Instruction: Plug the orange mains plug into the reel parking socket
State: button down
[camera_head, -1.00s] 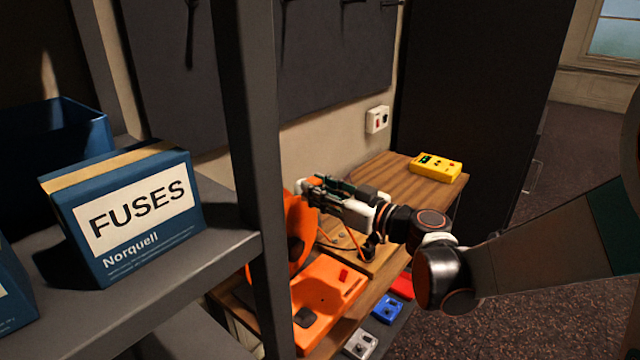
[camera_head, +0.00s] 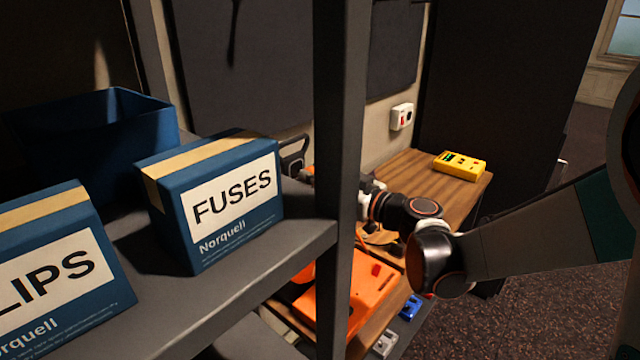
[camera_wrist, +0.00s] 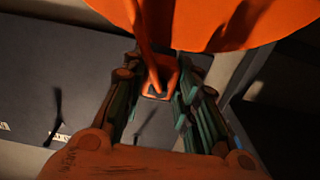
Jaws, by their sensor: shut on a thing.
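The orange mains plug (camera_wrist: 160,78) shows in the wrist view between the fingers of my gripper (camera_wrist: 157,88), which is shut on it. An orange cable runs up from the plug. A large orange disc, seemingly the reel (camera_wrist: 225,22), fills the top of the wrist view, close beyond the fingers. In the head view the shelf post hides my gripper and most of the reel. An orange base with a red switch (camera_head: 368,290) shows right of the post on the bench. I cannot make out the parking socket in either view.
The grey shelf post (camera_head: 342,170) stands in front of my gripper. Boxes marked FUSES (camera_head: 212,205) and LIPS (camera_head: 60,262) sit on the shelf at left. A yellow device (camera_head: 460,165) lies on the wooden bench (camera_head: 405,170). A white wall fitting (camera_head: 402,116) is behind.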

jog(key=shift+w+a, duration=0.15)
jog(key=shift+a, duration=0.05)
dwell(0.3)
jog(key=shift+w+a, duration=0.45)
jog(key=shift+a, duration=0.15)
jog(key=shift+w+a, duration=0.4)
jog(key=shift+a, duration=0.05)
dwell(2.2)
jog(key=c, duration=1.2)
grip_release()
jog(key=shift+d, duration=0.15)
jog(key=v, duration=1.1)
jog(key=shift+s+d+r, duration=0.1)
jog(key=shift+s+d, duration=0.2)
